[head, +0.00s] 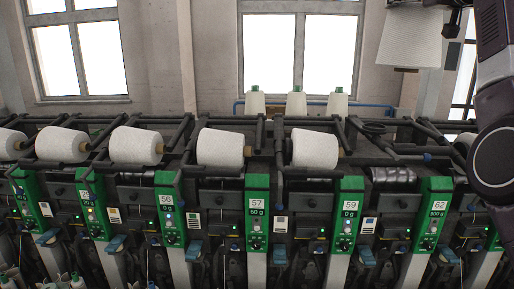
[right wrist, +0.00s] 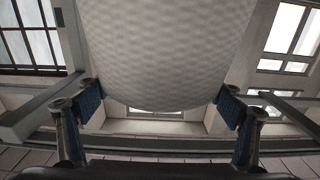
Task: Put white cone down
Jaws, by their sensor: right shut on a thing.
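A white cone (head: 411,36) hangs in the air at the upper right of the head view, held by my right gripper (head: 418,3), which shows only in part at the top edge. In the right wrist view the same white cone (right wrist: 168,50) fills the upper middle. The blue-padded fingers of my right gripper (right wrist: 160,108) are at its two sides, shut on it. The cone is well above the winder machine (head: 210,175) and touches nothing else that I can see. My left gripper is not in view.
Several white cones (head: 219,147) lie in the winder's cradles in a row. Behind the winder, 3 white cones (head: 297,102) stand upright near a blue pipe (head: 380,107). An empty winder position (head: 392,175) is at the right. Windows (head: 298,52) are in the back wall.

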